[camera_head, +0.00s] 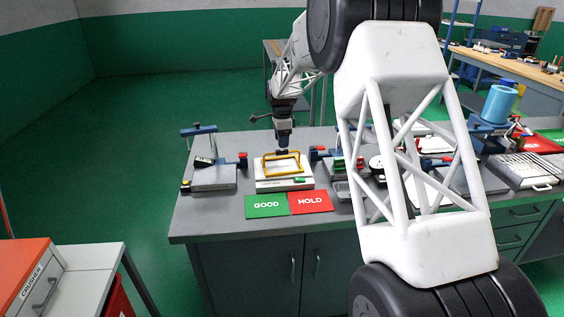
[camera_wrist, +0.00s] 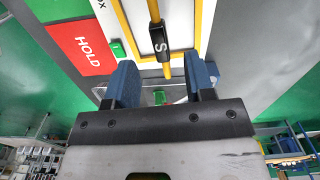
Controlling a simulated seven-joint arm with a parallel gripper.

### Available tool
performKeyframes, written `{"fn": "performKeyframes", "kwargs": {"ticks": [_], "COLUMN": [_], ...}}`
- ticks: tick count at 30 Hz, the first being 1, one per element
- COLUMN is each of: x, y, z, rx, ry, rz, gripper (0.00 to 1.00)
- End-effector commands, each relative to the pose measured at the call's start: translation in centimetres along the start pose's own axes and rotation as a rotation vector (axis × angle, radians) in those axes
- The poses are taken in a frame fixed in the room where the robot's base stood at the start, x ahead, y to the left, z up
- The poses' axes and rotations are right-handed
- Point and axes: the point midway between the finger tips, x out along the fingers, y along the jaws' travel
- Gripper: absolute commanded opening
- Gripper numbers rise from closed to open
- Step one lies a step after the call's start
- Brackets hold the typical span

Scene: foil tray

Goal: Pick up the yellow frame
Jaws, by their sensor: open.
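The yellow frame (camera_head: 283,175) is a thin rectangular loop on a white fixture (camera_head: 270,187) on the grey bench. In the wrist view, a yellow bar (camera_wrist: 153,12) with a black sleeve marked "S" (camera_wrist: 158,42) runs down the picture, apparently the frame's handle. My gripper (camera_head: 282,150) points down at the far side of the frame. In the wrist view my gripper (camera_wrist: 160,66) is open, with its two blue fingers on either side of the yellow bar's lower end. I see no clear finger contact; the exact height between them cannot be told.
A green GOOD mat (camera_head: 266,207) and a red HOLD mat (camera_head: 310,203) lie in front of the fixture. A grey clamp station (camera_head: 212,178) stands to the left. More tools stand to the right, partly hidden by my arm link.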

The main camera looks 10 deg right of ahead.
Motion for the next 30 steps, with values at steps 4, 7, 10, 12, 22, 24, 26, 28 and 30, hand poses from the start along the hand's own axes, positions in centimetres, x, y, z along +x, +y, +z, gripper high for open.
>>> {"fn": "performKeyframes", "kwargs": {"ticks": [4,7,10,12,22,24,26,28,30], "x": [1.4,1.9,2.1,2.1,2.7,3.3,3.9,4.7,5.6], "y": [0.0,0.0,0.0,0.0,0.0,0.0,0.0,0.0,0.0], "z": [0.0,0.0,0.0,0.0,0.0,-0.1,-0.1,-0.1,-0.1], "rx": [0.000,0.000,0.000,0.000,0.000,0.000,0.000,0.000,0.000], "ry": [0.000,0.000,0.000,0.000,0.000,0.000,0.000,0.000,0.000], "rz": [0.002,0.001,0.000,0.000,0.002,0.002,0.001,0.001,0.002], "gripper": [0.49,0.49,0.49,0.49,0.49,0.49,0.49,0.49,0.49]}}
